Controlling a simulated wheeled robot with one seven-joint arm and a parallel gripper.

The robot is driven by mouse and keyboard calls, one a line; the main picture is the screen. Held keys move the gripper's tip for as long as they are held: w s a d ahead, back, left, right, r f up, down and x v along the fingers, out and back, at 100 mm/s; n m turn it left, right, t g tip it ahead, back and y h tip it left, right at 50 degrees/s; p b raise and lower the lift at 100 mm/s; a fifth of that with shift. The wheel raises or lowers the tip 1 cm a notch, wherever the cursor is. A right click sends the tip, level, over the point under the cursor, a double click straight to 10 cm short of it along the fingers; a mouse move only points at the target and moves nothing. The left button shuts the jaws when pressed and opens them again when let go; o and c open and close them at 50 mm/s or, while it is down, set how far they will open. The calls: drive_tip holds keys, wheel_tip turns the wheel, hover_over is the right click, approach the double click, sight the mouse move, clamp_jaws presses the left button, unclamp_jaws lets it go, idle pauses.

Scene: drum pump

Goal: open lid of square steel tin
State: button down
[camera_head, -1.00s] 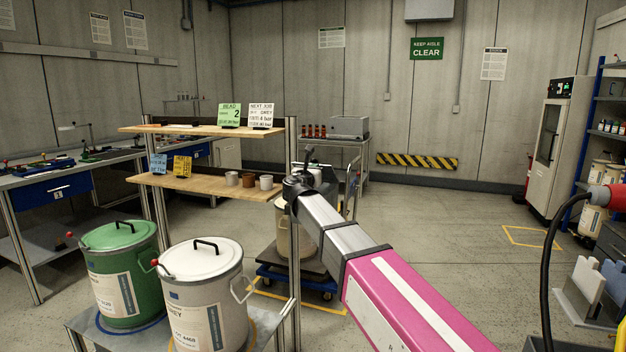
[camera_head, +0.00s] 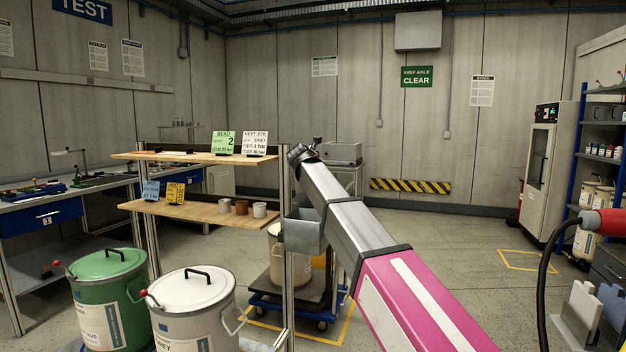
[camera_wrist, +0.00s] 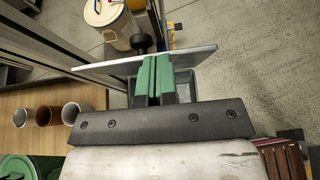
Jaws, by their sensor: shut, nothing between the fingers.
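A grey square metal box (camera_head: 303,232), which looks like the steel tin, shows beside the rack post, partly covered by my arm. In the wrist view its grey wall (camera_wrist: 186,84) shows just beyond my fingers. A flat grey plate (camera_wrist: 105,67), likely its lid, is seen nearly edge-on across the fingertips, with a black knob (camera_wrist: 142,42) on its far side. My gripper (camera_wrist: 153,62) has its green fingers shut together, with nothing between them, close against the plate's near side. I cannot tell whether they touch it. The gripper is hidden in the head view.
The rack's wooden shelf (camera_head: 190,211) holds several small cups left of the box. A green drum (camera_head: 107,300) and a white-lidded drum (camera_head: 194,310) stand at the lower left. Another drum (camera_head: 290,262) stands on a blue dolly behind the post.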

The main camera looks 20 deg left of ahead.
drive_tip(key=shift+w+d+r, duration=0.1)
drive_tip(key=shift+w+r, duration=0.1)
drive_tip(key=shift+w, duration=0.6)
drive_tip(key=shift+w+d+r, duration=0.1)
drive_tip(key=shift+w+r, duration=0.1)
drive_tip(key=shift+w, duration=0.65)
drive_tip(key=shift+w+r, duration=0.2)
drive_tip(key=shift+w, duration=0.6)
